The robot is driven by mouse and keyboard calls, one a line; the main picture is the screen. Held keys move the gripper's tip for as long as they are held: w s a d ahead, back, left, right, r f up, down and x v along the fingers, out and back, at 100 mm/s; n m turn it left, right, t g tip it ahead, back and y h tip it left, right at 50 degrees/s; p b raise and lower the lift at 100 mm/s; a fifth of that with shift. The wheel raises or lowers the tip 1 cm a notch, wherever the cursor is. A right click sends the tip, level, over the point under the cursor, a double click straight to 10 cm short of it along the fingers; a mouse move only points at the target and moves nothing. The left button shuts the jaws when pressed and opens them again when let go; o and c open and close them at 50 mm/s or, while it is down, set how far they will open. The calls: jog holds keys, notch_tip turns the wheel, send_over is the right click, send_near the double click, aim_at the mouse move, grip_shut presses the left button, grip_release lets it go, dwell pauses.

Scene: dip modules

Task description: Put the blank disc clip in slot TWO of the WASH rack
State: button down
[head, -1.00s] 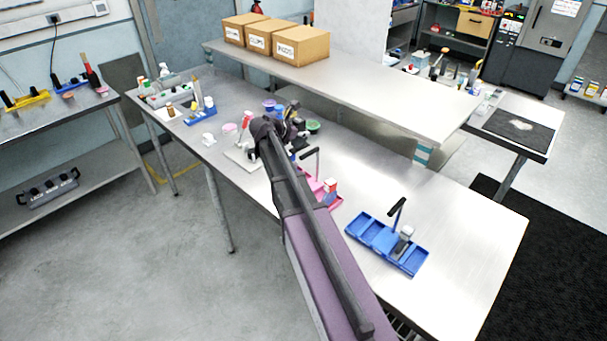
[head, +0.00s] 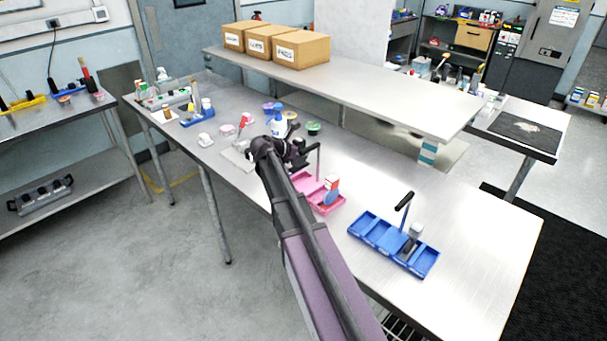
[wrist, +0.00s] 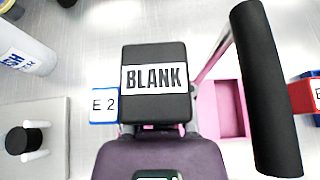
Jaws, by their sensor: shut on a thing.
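The blank disc clip (wrist: 155,82) is a black block with a white label reading BLANK. It sits right in front of my wrist in the wrist view, held by my gripper (wrist: 158,128); the fingers are mostly hidden beneath it. In the head view my gripper (head: 296,158) is over the bench, just left of and behind the pink caddy (head: 328,207); the clip cannot be made out there. A white tag with a blue edge reading "E 2" (wrist: 104,104) shows partly behind the clip. No WASH rack or slot TWO can be read.
The pink caddy's tall black handle (wrist: 266,90) stands close to the clip's right. A bottle (wrist: 24,50) with a partly visible label ending in SH and a white plate (wrist: 55,120) are at left. A blue caddy (head: 365,226) stands farther right, with clear bench around it.

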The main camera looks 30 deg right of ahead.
aim_at(299, 167)
jog(key=shift+f+b, duration=0.7)
jog(key=shift+f, duration=0.4)
notch_tip(299, 167, down, 4)
jog(key=b, duration=0.4)
jog(key=shift+f+b, duration=0.25)
jog(key=shift+b, duration=0.05)
jog(key=shift+f, duration=0.15)
jog(key=c, duration=0.8)
grip_release()
jog(key=shift+r, duration=0.25)
jog(key=shift+s+a+r+p, duration=0.1)
jog(key=shift+a+r+p, duration=0.1)
jog(key=shift+a+p, duration=0.15)
jog(key=p+v, duration=0.5)
jog(key=v, duration=0.6)
jog(key=shift+a, duration=0.1)
